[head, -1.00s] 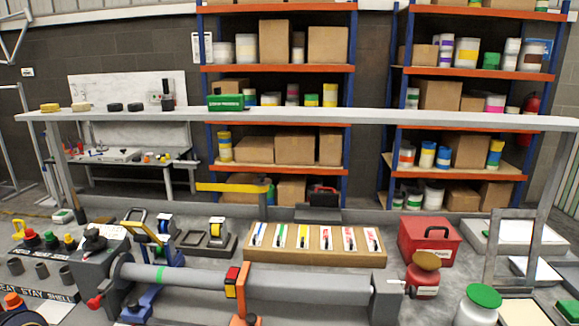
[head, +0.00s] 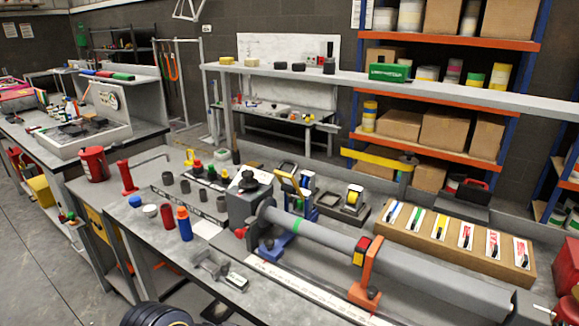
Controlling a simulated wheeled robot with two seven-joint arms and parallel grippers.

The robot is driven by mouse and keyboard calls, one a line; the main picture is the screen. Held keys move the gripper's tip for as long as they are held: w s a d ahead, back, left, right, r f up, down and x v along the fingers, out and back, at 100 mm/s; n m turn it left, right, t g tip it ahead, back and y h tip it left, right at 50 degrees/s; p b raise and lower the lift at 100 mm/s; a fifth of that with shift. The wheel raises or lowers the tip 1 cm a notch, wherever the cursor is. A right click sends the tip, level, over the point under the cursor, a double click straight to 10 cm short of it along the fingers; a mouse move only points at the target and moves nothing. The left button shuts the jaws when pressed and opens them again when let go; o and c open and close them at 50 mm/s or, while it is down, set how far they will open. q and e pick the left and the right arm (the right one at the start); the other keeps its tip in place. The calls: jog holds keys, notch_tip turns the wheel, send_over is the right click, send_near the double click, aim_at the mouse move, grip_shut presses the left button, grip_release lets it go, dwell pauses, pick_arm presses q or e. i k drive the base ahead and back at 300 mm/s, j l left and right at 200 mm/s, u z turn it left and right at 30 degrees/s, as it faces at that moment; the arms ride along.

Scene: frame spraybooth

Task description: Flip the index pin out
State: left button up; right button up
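A grey tube (head: 400,262) lies across a fixture on the bench, with a green band near its left end. Its left end is held by a grey box-shaped headstock (head: 249,204) with a black knob on top. A small red knob (head: 240,233) sticks out low on the headstock's near side. It may be the index pin, but it is too small to tell its position. An orange stand (head: 365,290) with a red and yellow block clasps the tube's middle. Neither gripper can be made out. A dark rounded part shows at the bottom edge, cut off.
A cardboard rack (head: 455,240) with several coloured-handled brushes stands behind the tube. Red, blue and white containers (head: 184,222) stand left of the headstock. A metal clamp-like tool (head: 215,268) lies in front. A long shelf (head: 450,90) spans above the bench.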

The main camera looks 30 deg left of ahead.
aim_at(239, 233)
jog(key=u, duration=1.4)
